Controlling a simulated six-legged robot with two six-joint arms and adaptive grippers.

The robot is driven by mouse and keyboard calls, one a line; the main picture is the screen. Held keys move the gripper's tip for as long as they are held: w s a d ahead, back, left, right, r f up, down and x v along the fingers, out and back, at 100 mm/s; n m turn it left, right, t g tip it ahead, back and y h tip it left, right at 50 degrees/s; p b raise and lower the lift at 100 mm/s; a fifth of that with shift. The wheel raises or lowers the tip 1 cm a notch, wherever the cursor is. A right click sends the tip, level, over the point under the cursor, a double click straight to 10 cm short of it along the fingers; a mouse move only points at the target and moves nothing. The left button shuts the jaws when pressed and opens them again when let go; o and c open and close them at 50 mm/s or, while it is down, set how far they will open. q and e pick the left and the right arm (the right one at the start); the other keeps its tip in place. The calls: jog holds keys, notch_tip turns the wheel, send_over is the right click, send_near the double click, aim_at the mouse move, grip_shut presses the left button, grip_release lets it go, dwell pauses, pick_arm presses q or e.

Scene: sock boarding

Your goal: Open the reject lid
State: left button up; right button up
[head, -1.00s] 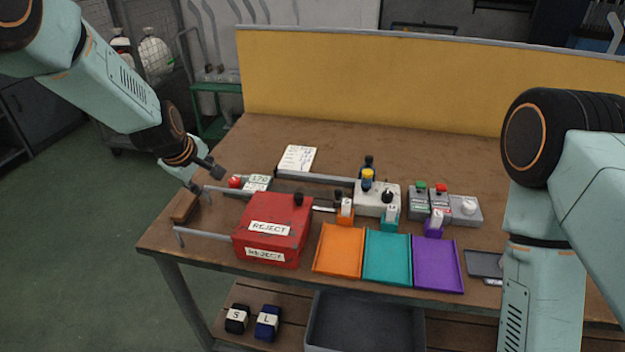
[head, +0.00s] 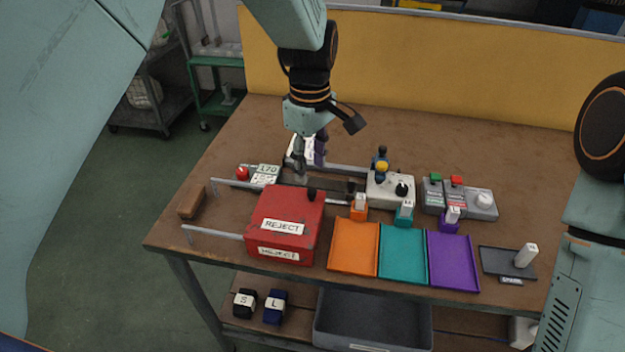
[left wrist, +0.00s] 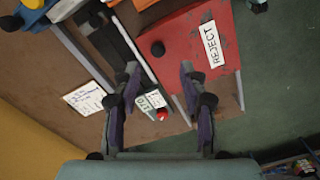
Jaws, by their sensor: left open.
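The red reject box (head: 285,228) stands at the table's front left, with REJECT labels on its top and front. Its lid appears closed, and a black knob (head: 311,195) sticks up near the lid's back right. In the left wrist view the red lid (left wrist: 190,50) and the knob (left wrist: 157,48) show ahead of the fingers. My left gripper (head: 305,170) is open and empty, pointing down behind the box and apart from the knob. Its spread fingers also show in the left wrist view (left wrist: 158,90). My right gripper is out of view; only part of my right arm shows.
Orange (head: 353,246), teal (head: 402,254) and purple (head: 454,261) trays lie right of the box. Metal rails (head: 215,234) extend left of it. A control box (head: 390,190) and button boxes (head: 458,198) stand behind the trays. A yellow panel (head: 450,80) closes the back.

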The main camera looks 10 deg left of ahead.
aim_at(312, 190)
pick_arm(q)
jog(key=f, duration=0.5)
jog(key=shift+w+d+f, duration=0.15)
jog(key=shift+d+f, duration=0.05)
jog(key=shift+d, duration=0.1)
jog(key=shift+a+f+b, duration=0.2)
jog(key=shift+f+b, duration=0.1)
jog(key=shift+f, duration=0.05)
jog(key=shift+s+r, duration=0.1)
jog(key=shift+s, duration=0.1)
jog(key=shift+w+d, duration=0.15)
jog(key=shift+w, duration=0.05)
jog(key=c, duration=0.3)
grip_shut()
